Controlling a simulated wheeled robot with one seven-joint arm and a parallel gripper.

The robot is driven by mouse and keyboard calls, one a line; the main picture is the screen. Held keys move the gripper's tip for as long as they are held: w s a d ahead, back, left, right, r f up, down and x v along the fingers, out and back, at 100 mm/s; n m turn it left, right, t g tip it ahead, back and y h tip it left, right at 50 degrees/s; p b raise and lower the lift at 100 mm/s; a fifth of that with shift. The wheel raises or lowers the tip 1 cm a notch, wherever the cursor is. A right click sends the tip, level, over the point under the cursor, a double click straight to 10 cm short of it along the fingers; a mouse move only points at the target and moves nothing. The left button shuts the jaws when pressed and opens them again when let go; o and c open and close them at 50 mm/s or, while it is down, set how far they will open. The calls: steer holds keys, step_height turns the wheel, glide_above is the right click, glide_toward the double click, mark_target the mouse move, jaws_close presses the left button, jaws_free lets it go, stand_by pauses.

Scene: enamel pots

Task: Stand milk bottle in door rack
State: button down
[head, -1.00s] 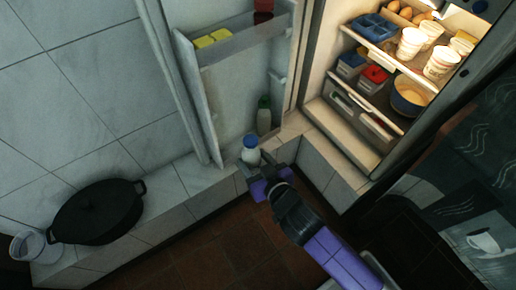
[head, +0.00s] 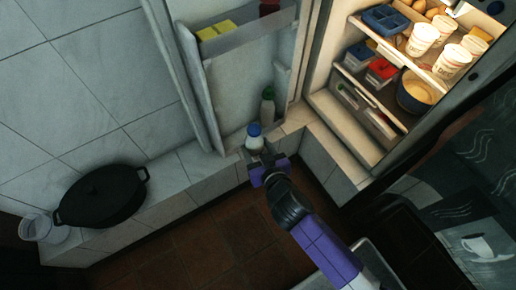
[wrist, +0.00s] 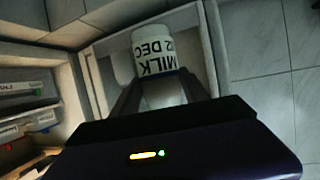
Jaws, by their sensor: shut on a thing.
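The milk bottle (head: 254,142) is white with a blue cap. My gripper (head: 258,157) is shut on it, and it looks upright at the lower part of the open fridge door (head: 225,105). In the wrist view the bottle (wrist: 157,52) shows upside-down black lettering, "MILK" and a date, between my two fingers (wrist: 160,88). The pale rack frame (wrist: 97,72) of the door shows around and behind it there. Whether the bottle's base touches the rack floor cannot be told; its lower part is hidden by my gripper.
A green-capped bottle (head: 267,108) stands in the door behind the milk. The upper door rack (head: 245,38) holds yellow packs and a red item. The lit fridge interior is at right, with white cups (head: 422,40). A black pot (head: 101,195) sits on the tiled ledge at left.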

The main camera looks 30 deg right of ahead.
steer(key=shift+w+a+r+b, duration=0.15)
steer(key=shift+w+b, duration=0.25)
steer(key=shift+w, duration=1.5)
steer(key=shift+w+a+f+b, duration=0.1)
steer(key=shift+w+b, duration=0.25)
steer(key=shift+w, duration=1.55)
steer(key=shift+w+a+r+b, duration=0.15)
steer(key=shift+w+b, duration=0.25)
steer(key=shift+w, duration=1.5)
steer(key=shift+s+f+b, duration=0.1)
steer(key=shift+f+b, duration=1.85)
steer(key=shift+f, duration=0.25)
steer(key=shift+c, duration=2.4)
jaws_free()
steer(key=shift+s+f, duration=0.1)
steer(key=shift+f, duration=0.1)
steer(key=p+v, duration=0.2)
steer(key=v, duration=0.5)
steer(key=shift+s+r, duration=0.3)
